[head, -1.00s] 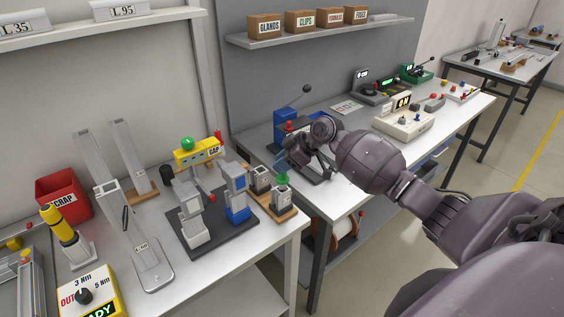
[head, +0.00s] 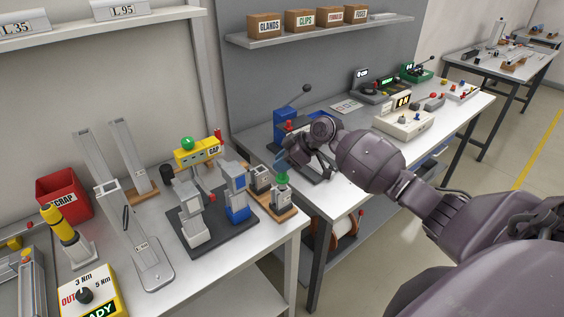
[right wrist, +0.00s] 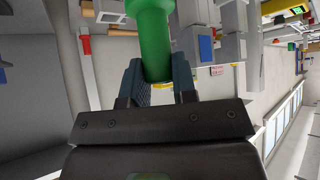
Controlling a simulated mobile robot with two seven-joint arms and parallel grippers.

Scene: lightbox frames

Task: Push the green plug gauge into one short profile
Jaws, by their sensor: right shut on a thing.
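The green plug gauge (head: 282,178) is at the top of the front short profile (head: 280,200), which stands upright on a wooden block (head: 287,216) at the bench's right edge. A second short profile (head: 260,178) stands on the block behind and to the left. My right gripper (head: 281,163) is above the gauge. In the right wrist view, the gripper (right wrist: 158,78) is shut on the thick green gauge (right wrist: 154,35), its two blue-grey fingers on either side. How deep the gauge sits in the profile cannot be told. My left gripper is not in view.
A grey gap fixture (head: 215,230) with a yellow head stands just left of the block. Tall profiles (head: 105,185) and a red scrap bin (head: 62,192) are further left. A second bench (head: 325,195) with a blue press (head: 287,125) lies behind my right arm.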

